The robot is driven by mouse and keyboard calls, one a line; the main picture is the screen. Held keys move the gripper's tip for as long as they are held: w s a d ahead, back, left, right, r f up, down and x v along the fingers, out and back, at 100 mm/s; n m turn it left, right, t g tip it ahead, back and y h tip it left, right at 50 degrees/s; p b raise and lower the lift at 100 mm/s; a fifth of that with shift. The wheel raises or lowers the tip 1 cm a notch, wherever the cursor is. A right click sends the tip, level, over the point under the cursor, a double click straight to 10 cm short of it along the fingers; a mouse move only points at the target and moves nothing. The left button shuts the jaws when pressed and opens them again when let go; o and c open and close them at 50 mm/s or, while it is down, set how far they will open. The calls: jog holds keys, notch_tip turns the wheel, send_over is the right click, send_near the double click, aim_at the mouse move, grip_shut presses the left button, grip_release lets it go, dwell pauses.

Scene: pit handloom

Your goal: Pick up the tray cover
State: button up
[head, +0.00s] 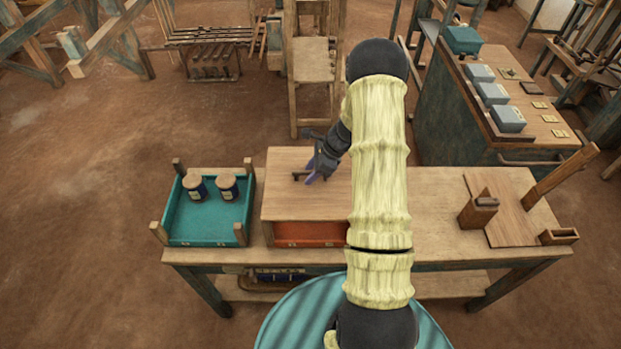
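The tray cover (295,203) is a flat light-brown wooden board with a small dark handle (300,175) on top. It lies over an orange-red tray (308,232) on the workbench, in the middle of the head view. My gripper (312,177) is at the cover's upper middle, right at the handle, with a purple finger showing. My arm hides the cover's right part. I cannot tell whether the fingers are open or shut, or whether they touch the handle.
A teal tray (207,222) with corner posts and two dark jars (228,187) stands left of the cover. A wooden board with a block (478,212) is on the bench's right. Behind stands a green cabinet (450,120) with grey boxes. Bare bench (435,200) lies right of my arm.

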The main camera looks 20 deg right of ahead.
jog(key=shift+a+f, duration=0.2)
jog(key=shift+f, duration=0.05)
dwell(0.3)
jog(key=shift+w, duration=0.1)
grip_shut()
